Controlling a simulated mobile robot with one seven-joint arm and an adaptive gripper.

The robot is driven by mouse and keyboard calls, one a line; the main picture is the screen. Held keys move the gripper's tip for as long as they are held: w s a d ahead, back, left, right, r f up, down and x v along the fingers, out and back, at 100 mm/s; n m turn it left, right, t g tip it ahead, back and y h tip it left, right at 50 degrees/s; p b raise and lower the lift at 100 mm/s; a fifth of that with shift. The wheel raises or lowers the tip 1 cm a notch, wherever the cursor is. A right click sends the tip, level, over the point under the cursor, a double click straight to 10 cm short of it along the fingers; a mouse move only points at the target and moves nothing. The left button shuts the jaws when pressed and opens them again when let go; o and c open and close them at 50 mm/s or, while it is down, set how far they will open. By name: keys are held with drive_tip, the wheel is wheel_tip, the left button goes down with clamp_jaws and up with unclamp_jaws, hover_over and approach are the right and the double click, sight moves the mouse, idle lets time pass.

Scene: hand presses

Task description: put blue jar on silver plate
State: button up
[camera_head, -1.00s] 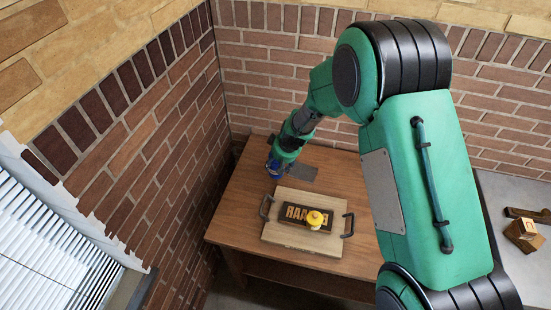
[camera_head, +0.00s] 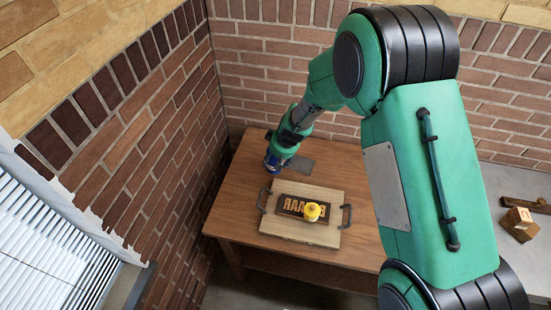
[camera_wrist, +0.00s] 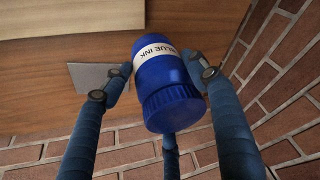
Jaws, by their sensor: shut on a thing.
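The blue jar (camera_head: 271,163), with a white label reading "BLUE INK", is in my gripper (camera_head: 275,154) at the back left of the wooden table. In the wrist view the jar (camera_wrist: 164,88) lies between the dark blue fingers of my gripper (camera_wrist: 160,80), its ribbed lid toward the camera. The silver plate (camera_wrist: 88,78) is a flat grey square on the table, to the left of the jar in the wrist view. In the head view the plate (camera_head: 302,166) is just right of the jar, partly hidden. The gap between jar and table is hard to tell.
A wooden tray (camera_head: 285,232) with dark handles stands in front on the table (camera_head: 232,208). It carries a dark lettered block (camera_head: 291,207) and a yellow jar (camera_head: 312,211). Brick walls stand close at the left and back. A wooden block (camera_head: 518,221) lies far right.

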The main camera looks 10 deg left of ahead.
drive_tip(key=shift+r, duration=0.15)
drive_tip(key=shift+s+d, duration=0.1)
drive_tip(key=shift+d, duration=0.7)
drive_tip(key=s+d+b, duration=0.1)
drive_tip(key=s+d, duration=0.1)
drive_tip(key=d, duration=0.5)
drive_tip(key=s+d+m+b, duration=0.1)
drive_tip(key=s+d, duration=0.2)
drive_tip(key=d, duration=0.3)
drive_tip(key=shift+s+d+r+h, duration=0.25)
drive_tip(key=shift+s+d+h, duration=0.05)
drive_tip(key=shift+d, duration=0.05)
drive_tip(key=shift+w, duration=0.1)
clamp_jaws()
hover_over(301, 163)
drive_tip(key=shift+d+f+p, duration=0.1)
drive_tip(key=shift+f+p, duration=0.2)
drive_tip(key=shift+f, duration=0.45)
drive_tip(key=shift+f, duration=0.1)
drive_tip(key=shift+f+b, duration=0.3)
drive_tip(key=shift+f, duration=1.35)
drive_tip(key=shift+f, duration=0.1)
